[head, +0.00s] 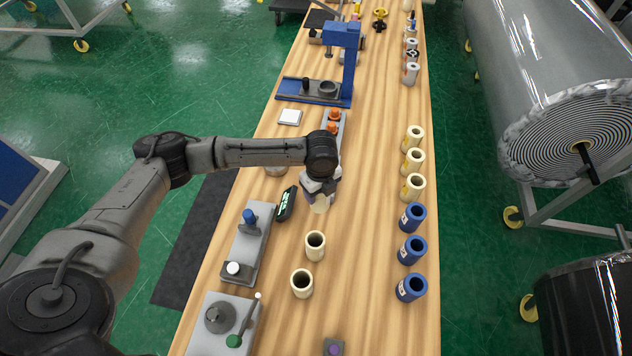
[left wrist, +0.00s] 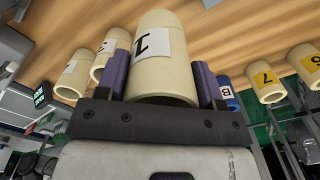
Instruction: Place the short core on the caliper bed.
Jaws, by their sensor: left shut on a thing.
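My left gripper (head: 318,190) is over the middle of the bench, shut on a cream core (head: 320,205). In the left wrist view this core (left wrist: 160,60) has a white label with a dark mark and sits between the two purple fingers. I cannot tell whether it touches the bench. A grey bed with a blue post and a white round piece (head: 245,242), which looks like the caliper bed, lies to the left of the gripper, with a dark green-lit readout (head: 286,204) beside it. My right gripper is not in view.
Two cream cores (head: 315,245) (head: 302,283) stand nearer on the bench. Blue cores (head: 412,250) and yellow-labelled cream cores (head: 413,160) line the right side. A grey plate with a green-knobbed lever (head: 222,325) is at the near left. A blue press (head: 340,65) stands farther back.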

